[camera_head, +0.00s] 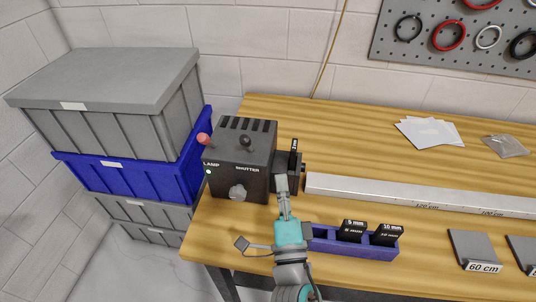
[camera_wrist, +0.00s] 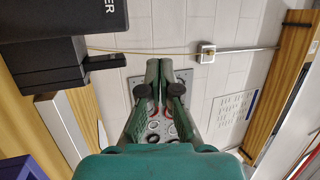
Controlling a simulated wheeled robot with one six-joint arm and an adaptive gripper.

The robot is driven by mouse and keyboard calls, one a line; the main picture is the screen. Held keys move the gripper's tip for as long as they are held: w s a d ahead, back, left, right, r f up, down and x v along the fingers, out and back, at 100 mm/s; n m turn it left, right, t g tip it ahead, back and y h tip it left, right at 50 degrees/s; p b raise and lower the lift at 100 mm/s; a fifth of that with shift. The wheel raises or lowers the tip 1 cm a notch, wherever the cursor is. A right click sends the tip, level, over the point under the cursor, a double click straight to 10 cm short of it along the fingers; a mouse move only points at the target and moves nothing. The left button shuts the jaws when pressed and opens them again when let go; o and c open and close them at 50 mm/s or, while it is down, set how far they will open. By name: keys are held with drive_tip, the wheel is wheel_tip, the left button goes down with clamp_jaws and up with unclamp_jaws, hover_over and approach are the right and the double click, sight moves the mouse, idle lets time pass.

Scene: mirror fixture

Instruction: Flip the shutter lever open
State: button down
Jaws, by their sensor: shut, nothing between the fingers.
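The dark lamp box (camera_head: 230,182) stands at the left end of the wooden bench, with LAMP and SHUTTER labels on its front. The shutter lever shows as a black ball knob (camera_head: 246,142) at the box's top front edge, above the SHUTTER label. Part of the box, with the letters "ER", shows at the upper left of the wrist view (camera_wrist: 72,18); the lever is not visible there. My gripper (camera_head: 282,178) is shut and empty, to the right of the box and the lever. Its closed fingertips show in the wrist view (camera_wrist: 160,64).
A red-knobbed lever (camera_head: 203,139) sits at the box's left, above a small lit light (camera_head: 208,171). A holder with an upright labelled plate (camera_head: 294,146) adjoins the box's right side. A metal rail (camera_head: 400,192), a blue slide tray (camera_head: 340,246) and stacked crates (camera_head: 110,75) stand nearby.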

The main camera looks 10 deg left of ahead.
sight(248, 145)
drive_tip(key=shift+w+f+n+g+y, duration=0.9)
drive_tip(key=shift+w+n+g+y, duration=1.05)
drive_tip(key=shift+n+y, duration=0.55)
drive_tip(key=shift+d+r+n+y, duration=1)
drive_tip(key=shift+r+n+y, duration=0.4)
drive_tip(key=shift+r+y, duration=0.95)
drive_tip(key=shift+t+h, duration=0.25)
drive_tip(key=shift+t, duration=0.1)
drive_tip(key=w+a+r, duration=0.1)
drive_tip(key=a, duration=0.1)
drive_tip(key=w+a+r, duration=0.1)
drive_tip(key=w+a, duration=0.1)
drive_tip(key=a, duration=0.1)
drive_tip(key=w+a+r, duration=0.1)
drive_tip(key=a, duration=0.1)
drive_tip(key=shift+w+a+r, duration=0.1)
drive_tip(key=shift+w+a, duration=0.05)
drive_tip(key=shift+a, duration=0.05)
drive_tip(key=shift+s+a+f, duration=0.2)
drive_tip(key=shift+s+a, duration=0.1)
drive_tip(key=shift+s, duration=0.1)
drive_tip(key=shift+s+f, duration=0.1)
